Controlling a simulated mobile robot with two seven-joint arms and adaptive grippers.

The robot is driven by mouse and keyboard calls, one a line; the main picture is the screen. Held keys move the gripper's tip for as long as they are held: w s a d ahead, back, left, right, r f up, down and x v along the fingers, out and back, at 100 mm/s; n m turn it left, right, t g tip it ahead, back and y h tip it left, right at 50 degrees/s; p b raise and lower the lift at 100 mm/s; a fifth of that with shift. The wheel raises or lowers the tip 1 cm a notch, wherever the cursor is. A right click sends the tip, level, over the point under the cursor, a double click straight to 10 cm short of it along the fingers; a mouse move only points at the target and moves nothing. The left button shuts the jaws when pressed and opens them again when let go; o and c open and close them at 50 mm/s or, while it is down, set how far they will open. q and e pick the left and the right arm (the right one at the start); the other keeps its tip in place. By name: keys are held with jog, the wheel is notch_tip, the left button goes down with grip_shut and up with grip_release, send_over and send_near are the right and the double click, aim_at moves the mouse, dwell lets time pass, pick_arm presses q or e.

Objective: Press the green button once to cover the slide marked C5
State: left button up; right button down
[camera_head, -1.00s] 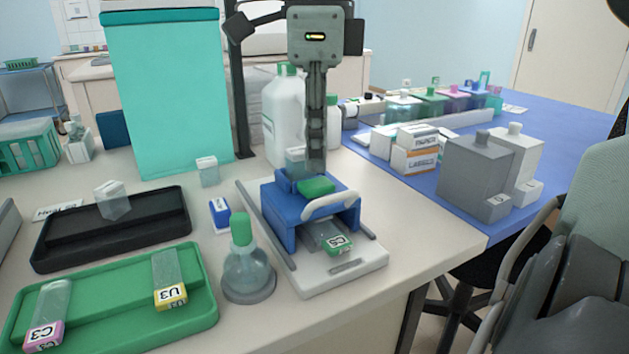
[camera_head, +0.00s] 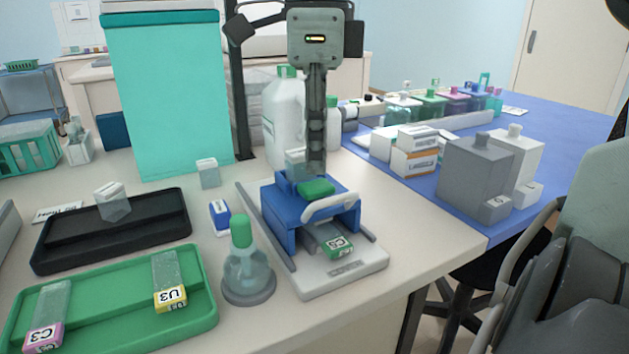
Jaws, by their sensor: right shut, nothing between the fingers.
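The green button (camera_head: 317,188) sits on top of a blue device (camera_head: 283,217) with a white handle and a white base. A slide with a green label (camera_head: 338,246) lies on the base, partly under the blue housing; the label reads like C5. My right gripper (camera_head: 316,170) points straight down at the button, with its fingers shut and empty. Its tips are just above or behind the button; I cannot tell whether they touch it. My left gripper is not in view.
A green tray (camera_head: 115,327) holds slides marked C3 (camera_head: 47,318) and U3 (camera_head: 169,280). A green-capped flask (camera_head: 247,270) stands close left of the device. A black tray (camera_head: 160,225) and a large bottle (camera_head: 284,120) stand farther back. Grey bottles (camera_head: 475,175) are on the blue surface.

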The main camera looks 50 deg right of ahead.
aim_at(315, 184)
jog(key=shift+f+b, duration=1.05)
jog(key=shift+f, duration=0.35)
dwell(0.7)
jog(key=shift+r, duration=0.1)
notch_tip(315, 184, up, 5)
jog(key=p, duration=0.4)
jog(key=shift+r, duration=1)
